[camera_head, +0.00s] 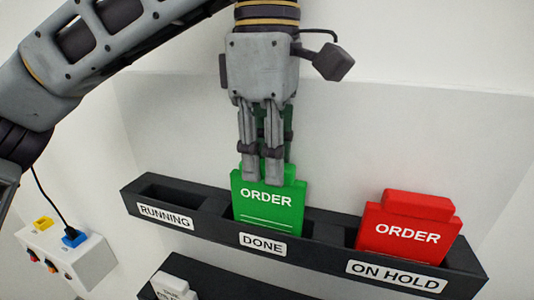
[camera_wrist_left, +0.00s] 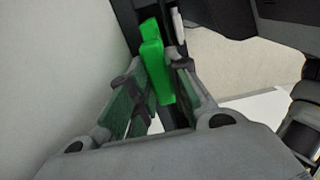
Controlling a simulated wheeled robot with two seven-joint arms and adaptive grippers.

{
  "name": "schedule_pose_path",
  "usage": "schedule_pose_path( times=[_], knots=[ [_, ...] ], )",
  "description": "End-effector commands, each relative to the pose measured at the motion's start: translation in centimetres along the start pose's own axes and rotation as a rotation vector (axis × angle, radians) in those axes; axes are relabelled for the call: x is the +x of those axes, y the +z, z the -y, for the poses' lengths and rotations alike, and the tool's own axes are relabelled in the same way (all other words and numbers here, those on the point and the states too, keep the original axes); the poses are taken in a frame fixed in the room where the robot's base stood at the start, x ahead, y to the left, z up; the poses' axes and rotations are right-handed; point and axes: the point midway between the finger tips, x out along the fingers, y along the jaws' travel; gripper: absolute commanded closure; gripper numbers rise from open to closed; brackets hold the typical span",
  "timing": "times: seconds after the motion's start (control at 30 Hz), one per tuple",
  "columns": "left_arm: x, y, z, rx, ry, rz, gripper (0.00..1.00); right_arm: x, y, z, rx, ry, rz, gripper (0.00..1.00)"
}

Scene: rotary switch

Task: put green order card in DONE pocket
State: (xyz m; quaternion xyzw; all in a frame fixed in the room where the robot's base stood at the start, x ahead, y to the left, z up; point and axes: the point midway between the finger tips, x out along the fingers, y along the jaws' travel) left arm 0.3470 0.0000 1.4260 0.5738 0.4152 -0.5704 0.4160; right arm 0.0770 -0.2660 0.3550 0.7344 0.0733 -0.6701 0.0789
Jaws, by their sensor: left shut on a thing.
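The green order card (camera_head: 267,206) stands upright in the DONE pocket, the middle one of the black rack (camera_head: 322,250). Its lower edge is hidden behind the rack's front wall. My left gripper (camera_head: 268,178) comes down from above and is shut on the card's top part. In the left wrist view the green card (camera_wrist_left: 157,70) is between the fingers of the left gripper (camera_wrist_left: 152,85). Whether the card rests on the pocket floor cannot be seen. My right gripper is not in view.
A red order card (camera_head: 407,232) stands in the ON HOLD pocket at the right. The RUNNING pocket (camera_head: 170,193) at the left is empty. A white box (camera_head: 72,262) with coloured plugs is at the lower left. Another dark rack with a whitish item (camera_head: 173,286) is below.

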Motion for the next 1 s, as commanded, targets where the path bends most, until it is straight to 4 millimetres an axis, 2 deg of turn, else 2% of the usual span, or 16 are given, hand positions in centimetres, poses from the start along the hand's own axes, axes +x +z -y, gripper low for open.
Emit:
schedule_pose_path(
  times=[0.3, 0.67, 0.7, 0.87, 1.0],
  knots=[
    [0.84, -0.01, -0.01, 0.000, 0.000, 0.000, 1.00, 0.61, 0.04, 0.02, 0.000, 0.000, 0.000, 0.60],
    [0.93, 0.00, 0.00, 0.000, 0.000, 0.000, 1.00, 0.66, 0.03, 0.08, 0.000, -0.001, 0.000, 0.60],
    [0.93, 0.00, 0.00, 0.000, 0.000, 0.000, 0.79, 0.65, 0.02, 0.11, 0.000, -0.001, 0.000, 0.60],
    [0.92, 0.00, 0.00, 0.000, 0.000, 0.000, 0.58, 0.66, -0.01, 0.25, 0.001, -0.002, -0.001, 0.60],
    [0.92, 0.00, 0.00, 0.000, 0.000, 0.000, 0.56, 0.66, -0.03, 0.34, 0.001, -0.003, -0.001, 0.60]
  ],
)
